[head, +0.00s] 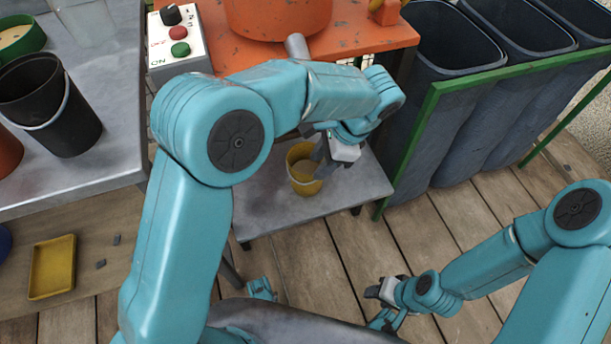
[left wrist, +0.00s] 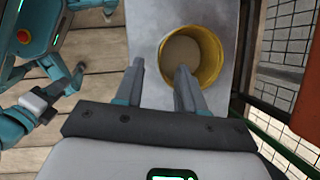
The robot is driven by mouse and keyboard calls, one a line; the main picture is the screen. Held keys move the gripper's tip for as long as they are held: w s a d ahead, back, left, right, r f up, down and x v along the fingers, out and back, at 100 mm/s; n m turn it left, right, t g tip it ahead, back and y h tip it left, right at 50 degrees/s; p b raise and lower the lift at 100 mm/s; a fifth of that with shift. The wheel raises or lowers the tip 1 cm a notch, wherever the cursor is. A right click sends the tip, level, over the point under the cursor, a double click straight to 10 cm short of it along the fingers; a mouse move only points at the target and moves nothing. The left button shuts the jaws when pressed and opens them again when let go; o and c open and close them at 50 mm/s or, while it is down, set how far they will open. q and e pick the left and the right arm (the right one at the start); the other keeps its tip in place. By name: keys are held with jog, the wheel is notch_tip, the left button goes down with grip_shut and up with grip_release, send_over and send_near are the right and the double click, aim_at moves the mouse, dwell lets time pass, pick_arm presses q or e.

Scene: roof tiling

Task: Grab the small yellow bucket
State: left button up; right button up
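The small yellow bucket (head: 303,178) stands upright on a low grey metal stand (head: 270,208). In the left wrist view the bucket (left wrist: 212,62) shows from above, with pale contents inside. My left gripper (head: 325,162) is at the bucket's right side in the head view and hides part of it. In the left wrist view the left gripper (left wrist: 160,70) is open, with one finger over the bucket's near-left rim and the other outside it to the left. I cannot tell whether either finger touches it. My right gripper (head: 381,291) is low over the floor, away from the bucket; its opening is unclear.
An orange machine table (head: 365,35) with a control box (head: 178,45) stands behind the stand. Dark bins (head: 450,110) in a green frame (head: 425,110) stand to the right. A metal table (head: 110,130) at left holds a black bucket (head: 55,105). A yellow tray (head: 52,268) lies lower left.

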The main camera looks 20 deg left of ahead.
aim_at(303, 183)
pick_arm(q)
jog(key=b+x, duration=0.2)
jog(key=x, duration=0.1)
jog(key=b+x, duration=0.1)
jog(key=x, duration=0.3)
jog(key=shift+w+f+b, duration=0.15)
jog(key=shift+w+b, duration=0.05)
jog(key=shift+b, duration=0.15)
jog(key=shift+c, duration=0.3)
grip_shut()
